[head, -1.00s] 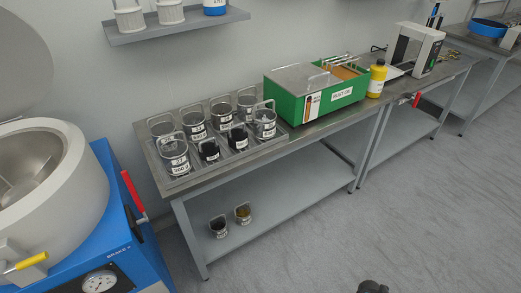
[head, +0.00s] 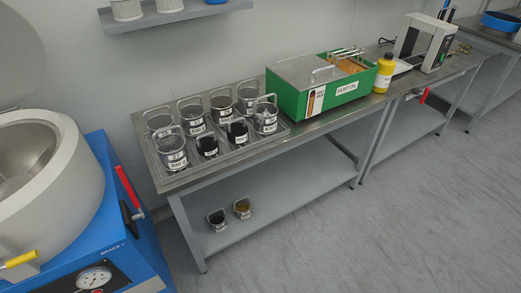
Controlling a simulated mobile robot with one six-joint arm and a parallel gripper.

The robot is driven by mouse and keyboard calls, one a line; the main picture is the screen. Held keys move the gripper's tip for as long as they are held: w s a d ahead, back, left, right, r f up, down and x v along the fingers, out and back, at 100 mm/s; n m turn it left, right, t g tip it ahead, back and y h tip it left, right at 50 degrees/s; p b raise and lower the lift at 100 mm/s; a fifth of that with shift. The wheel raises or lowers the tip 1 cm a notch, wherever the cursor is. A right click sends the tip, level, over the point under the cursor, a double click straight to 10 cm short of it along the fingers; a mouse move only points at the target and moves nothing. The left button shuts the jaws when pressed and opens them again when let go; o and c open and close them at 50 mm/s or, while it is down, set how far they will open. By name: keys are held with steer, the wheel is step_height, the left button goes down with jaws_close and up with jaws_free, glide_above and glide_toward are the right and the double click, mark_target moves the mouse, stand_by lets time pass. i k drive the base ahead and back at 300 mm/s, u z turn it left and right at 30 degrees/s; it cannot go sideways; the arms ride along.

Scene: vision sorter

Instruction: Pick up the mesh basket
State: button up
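Several wire mesh baskets with handles and white labels stand in two rows in a shallow metal tray (head: 240,147) on the bench. In the front row, a larger basket (head: 172,152) is at the left end, two smaller dark-filled baskets (head: 207,147) and (head: 237,134) are in the middle, and another larger basket (head: 265,118) is at the right end. The back row includes a basket (head: 191,116) partly hidden by those in front. Two small baskets, one dark (head: 217,220) and one with yellowish contents (head: 242,208), stand on the lower shelf. My gripper is not in view.
A green rust oil box (head: 322,95) and a yellow bottle (head: 383,73) stand right of the tray. A blue machine (head: 115,240) with an open white drum (head: 75,185) is at the left. The grey floor (head: 400,200) in front is clear.

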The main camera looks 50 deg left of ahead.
mark_target(171, 149)
steer(key=u, duration=0.15)
steer(key=i, duration=0.7)
steer(key=z, duration=0.65)
steer(key=k, duration=0.15)
steer(key=u, duration=2.85)
